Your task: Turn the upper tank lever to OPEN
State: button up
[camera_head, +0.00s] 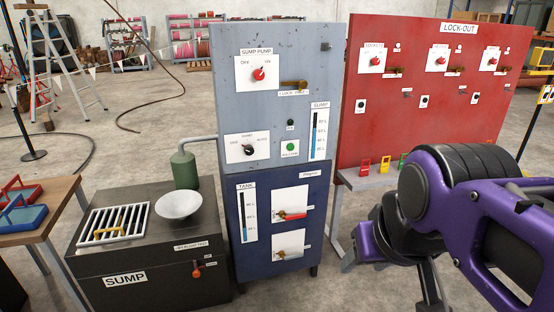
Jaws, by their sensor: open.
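The upper tank lever (293,213) has a red handle on a brass pivot. It sits on a white plate in the dark blue TANK panel (262,262), and its handle lies about horizontal, pointing right. A small label is beside the plate, too small to read. Below it, a second white plate carries a small brass lever (281,254). The TANK level gauge (250,216) is left of the levers. My purple and black arm fills the lower right, apart from the panel. I make out no fingertips of my gripper.
The grey upper panel (225,100) has a SUMP PUMP knob (259,74). The black SUMP box (150,262) with a white bowl (178,204) stands left. The red LOCK-OUT board (440,110) is behind right, above a bench with coloured padlocks (365,167).

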aim_at(282, 214)
jog(key=i+l, duration=0.25)
jog(key=i, duration=0.15)
jog(key=i+l, duration=0.2)
jog(key=i, duration=0.25)
